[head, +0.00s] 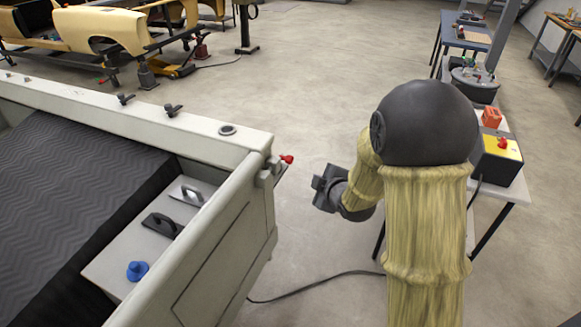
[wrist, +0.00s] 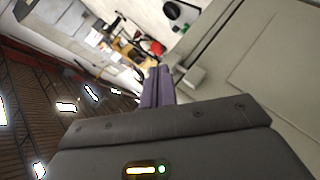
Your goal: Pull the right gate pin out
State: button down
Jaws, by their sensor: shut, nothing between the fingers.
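The right gate pin (head: 287,159) has a red knob and sits at the latch on the top right corner of the pale grey tailgate (head: 228,235). My gripper (head: 318,184) is just right of and below the pin in the head view, apart from it and empty. In the wrist view my shut fingers (wrist: 157,86) point away beside the grey gate (wrist: 275,65) and its small latch block (wrist: 192,79). A small red spot shows beyond the fingertips there; I cannot tell whether it is the pin.
The truck bed holds a dark ribbed mat (head: 60,190), two handled tools and a blue object (head: 138,271). A bench with a yellow-topped box (head: 502,150) stands right of my arm. A black cable crosses the floor. The floor behind the gate is mostly open.

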aim_at(290, 163)
jog(key=a+n+y, duration=0.1)
jog(key=w+a+n+y, duration=0.1)
jog(key=a, duration=0.1)
jog(key=a+n, duration=0.1)
jog(key=n, duration=0.1)
jog(key=shift+w+a+f+t+y, duration=0.15)
jog(key=shift+w+a+t+y, duration=0.2)
jog(key=shift+w+t+y, duration=0.05)
jog(key=shift+w, duration=0.15)
jog(key=p+x, duration=0.3)
jog(key=x, duration=0.6)
jog(key=shift+w+a+f+p, duration=0.15)
jog(key=shift+w+a+p, duration=0.15)
jog(key=shift+p, duration=0.1)
jog(key=w, duration=0.1)
jog(key=w+d+f+p, duration=0.1)
jog(key=shift+w+f, duration=0.15)
jog(key=shift+w, duration=0.15)
jog(key=shift+w+d+f+p, duration=0.1)
jog(key=shift+w+f+p, duration=0.2)
jog(key=shift+w+p, duration=0.1)
